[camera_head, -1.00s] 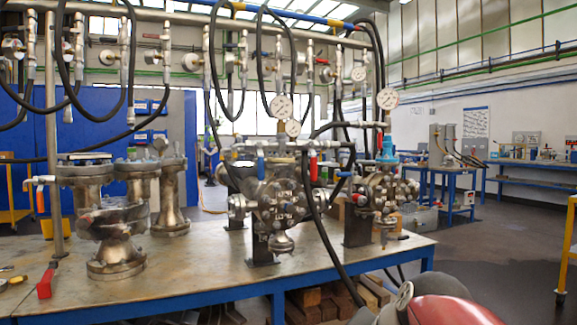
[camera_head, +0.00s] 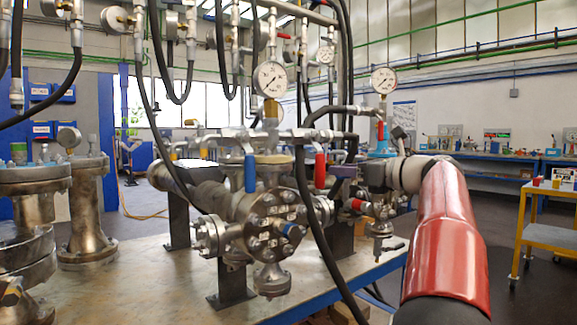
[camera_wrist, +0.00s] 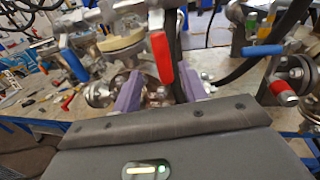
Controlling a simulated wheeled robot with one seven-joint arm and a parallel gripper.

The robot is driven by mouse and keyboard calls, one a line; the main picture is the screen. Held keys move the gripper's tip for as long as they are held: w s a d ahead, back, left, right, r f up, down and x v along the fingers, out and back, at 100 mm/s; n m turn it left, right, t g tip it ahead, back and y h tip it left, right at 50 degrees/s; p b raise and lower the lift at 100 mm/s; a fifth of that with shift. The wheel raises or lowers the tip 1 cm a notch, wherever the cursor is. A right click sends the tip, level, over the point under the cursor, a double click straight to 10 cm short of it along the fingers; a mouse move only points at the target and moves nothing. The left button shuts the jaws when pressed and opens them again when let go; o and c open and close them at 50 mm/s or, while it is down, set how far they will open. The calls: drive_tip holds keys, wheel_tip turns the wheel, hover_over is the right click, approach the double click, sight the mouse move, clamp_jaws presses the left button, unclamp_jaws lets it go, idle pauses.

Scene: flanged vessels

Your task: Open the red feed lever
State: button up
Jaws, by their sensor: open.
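The red feed lever (camera_head: 320,170) hangs down from the valve pipework on the flanged vessel (camera_head: 260,225) in the head view. In the wrist view the red lever (camera_wrist: 162,58) hangs near the middle, slightly tilted. My gripper (camera_wrist: 160,82) is open, with one purple finger on each side of the lever's lower end in that picture. I cannot tell how deep the lever sits between the fingers, and no grip on it shows. In the head view my red and white arm reaches in from the right, and the fingertips are hard to make out.
A blue lever (camera_head: 250,172) hangs left of the red one. Black hoses (camera_head: 303,205) run down close to the red lever. Pressure gauges (camera_head: 270,78) rise above the vessels. More flanged vessels (camera_head: 87,210) stand at left. A yellow cart (camera_head: 548,232) stands at far right.

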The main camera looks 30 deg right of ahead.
sight(324, 166)
drive_tip(key=shift+w+r, duration=0.2)
drive_tip(key=shift+w, duration=0.45)
drive_tip(key=x, duration=0.6)
drive_tip(key=shift+w+p, duration=0.25)
drive_tip(key=shift+p, duration=0.05)
clamp_jaws()
